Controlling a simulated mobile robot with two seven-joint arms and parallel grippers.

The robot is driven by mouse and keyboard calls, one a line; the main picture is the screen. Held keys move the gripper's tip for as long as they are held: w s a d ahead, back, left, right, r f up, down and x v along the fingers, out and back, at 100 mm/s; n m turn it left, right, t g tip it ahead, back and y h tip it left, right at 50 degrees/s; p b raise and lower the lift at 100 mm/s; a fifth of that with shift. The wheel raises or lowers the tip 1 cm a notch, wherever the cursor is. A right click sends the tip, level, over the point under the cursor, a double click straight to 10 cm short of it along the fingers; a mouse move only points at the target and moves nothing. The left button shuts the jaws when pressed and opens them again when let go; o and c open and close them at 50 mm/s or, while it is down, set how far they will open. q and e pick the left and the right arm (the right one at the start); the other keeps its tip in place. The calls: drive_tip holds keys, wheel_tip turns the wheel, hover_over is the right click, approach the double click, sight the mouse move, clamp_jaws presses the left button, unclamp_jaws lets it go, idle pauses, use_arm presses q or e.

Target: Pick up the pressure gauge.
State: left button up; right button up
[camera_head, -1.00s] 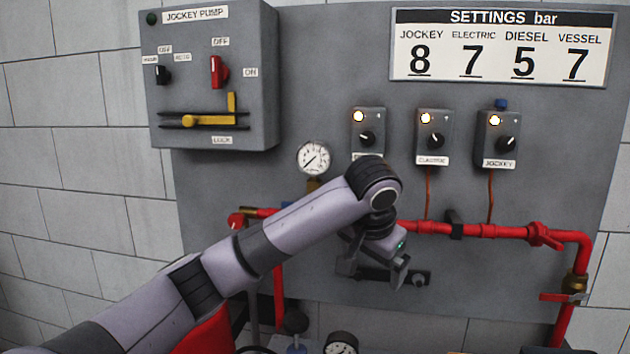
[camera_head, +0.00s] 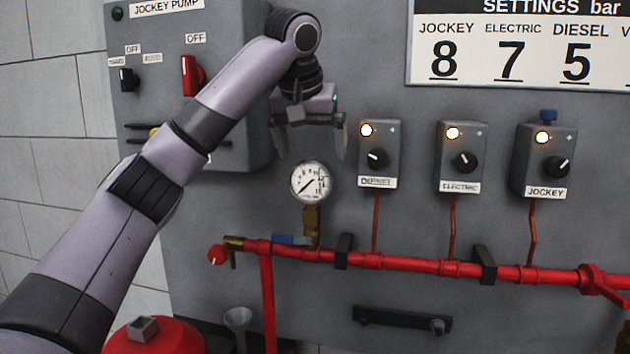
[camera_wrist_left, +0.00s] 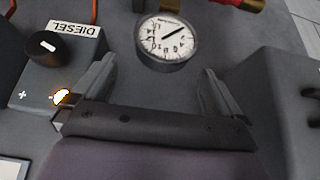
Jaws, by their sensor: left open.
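The pressure gauge (camera_head: 311,181) is a round white dial with a dark needle, mounted upright on a brass fitting (camera_head: 311,222) above the red pipe. My left gripper (camera_head: 309,152) is open and empty just above the gauge, its fingers pointing down. In the left wrist view the gauge (camera_wrist_left: 167,42) shows beyond the fingertips and between their lines, apart from both fingers of the gripper (camera_wrist_left: 158,75). My right gripper is not in view.
The jockey pump box (camera_head: 190,90) is close on the left of the gripper. The diesel switch box (camera_head: 379,155) is close on its right. A red pipe (camera_head: 400,264) runs across the panel below. A lidded red vessel (camera_head: 155,338) stands at lower left.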

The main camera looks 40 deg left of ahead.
sight(312, 174)
use_arm(q)
drive_tip(key=x, duration=0.4)
drive_tip(key=s+x, duration=0.1)
drive_tip(key=x, duration=0.1)
drive_tip(key=shift+w+f+p, duration=0.15)
drive_tip(key=shift+f+p, duration=0.25)
drive_tip(key=shift+f, duration=0.15)
drive_tip(key=c, duration=1)
drive_tip(key=shift+r, duration=0.2)
